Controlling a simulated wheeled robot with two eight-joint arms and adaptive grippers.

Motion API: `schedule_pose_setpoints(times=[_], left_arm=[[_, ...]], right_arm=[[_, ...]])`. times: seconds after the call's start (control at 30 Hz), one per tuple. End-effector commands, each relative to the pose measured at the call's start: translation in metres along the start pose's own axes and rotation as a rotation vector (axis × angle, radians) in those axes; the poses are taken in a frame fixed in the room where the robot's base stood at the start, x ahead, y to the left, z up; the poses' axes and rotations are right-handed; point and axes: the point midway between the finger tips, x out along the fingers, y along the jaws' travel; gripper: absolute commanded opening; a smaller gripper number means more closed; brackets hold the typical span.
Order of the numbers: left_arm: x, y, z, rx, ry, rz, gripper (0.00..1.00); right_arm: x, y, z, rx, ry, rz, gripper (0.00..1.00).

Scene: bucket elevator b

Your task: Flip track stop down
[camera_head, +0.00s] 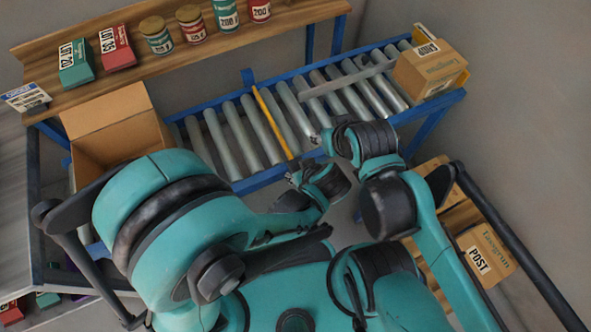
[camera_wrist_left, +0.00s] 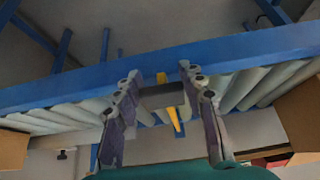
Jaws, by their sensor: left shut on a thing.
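A yellow strip (camera_head: 273,123) lies across the roller conveyor near its middle. In the left wrist view the yellow strip (camera_wrist_left: 174,119) shows behind a dark grey crosspiece (camera_wrist_left: 162,96), which looks like a part of the track stop. My left gripper (camera_wrist_left: 163,104) has one finger on each side of this crosspiece and is shut on it, just at the blue rail. In the head view my left gripper (camera_head: 291,173) is small at the conveyor's front edge. My right gripper (camera_head: 318,139) is near the same edge, too small to tell its state.
The blue-framed conveyor (camera_head: 240,187) has a grey bar (camera_head: 347,80) slanting across its rollers and a cardboard box (camera_head: 430,68) at its right end. An open carton (camera_head: 113,103) stands left. A wooden shelf (camera_head: 285,28) with jars is behind. A POST box (camera_head: 485,252) stands lower right.

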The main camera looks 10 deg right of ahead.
Motion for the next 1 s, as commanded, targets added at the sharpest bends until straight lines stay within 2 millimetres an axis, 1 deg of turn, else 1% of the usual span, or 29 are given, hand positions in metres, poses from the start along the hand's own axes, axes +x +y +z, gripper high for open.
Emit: schedule_pose_setpoints(times=[0.03,0.37,0.4,0.43,0.47,0.8,0.87,1.0], left_arm=[[0.002,-0.001,0.003,-0.002,-0.008,-0.002,0.00],[0.002,0.000,0.003,-0.002,-0.006,-0.002,0.00],[0.002,0.000,0.003,-0.002,-0.006,-0.002,0.49],[0.002,0.000,0.002,-0.002,-0.005,-0.002,0.57],[0.002,0.000,0.002,-0.002,-0.005,-0.002,0.62],[-0.001,0.000,0.001,-0.001,-0.002,-0.001,0.62],[-0.005,0.000,0.001,0.000,-0.002,0.000,0.62],[-0.024,0.000,0.002,0.001,-0.002,0.001,0.62]], right_arm=[[0.001,0.000,0.001,0.000,0.000,0.000,0.40],[0.001,0.000,0.001,0.000,0.000,0.000,0.40],[0.001,0.000,0.001,0.000,0.000,0.000,0.40],[0.001,0.000,0.001,0.000,0.000,0.000,0.40],[0.001,0.000,0.001,0.000,0.000,0.000,0.40],[0.001,0.000,0.001,0.000,0.000,0.000,0.40],[0.001,0.000,0.001,0.000,0.000,0.000,0.40],[0.001,0.000,0.001,0.000,0.000,0.000,0.40]])
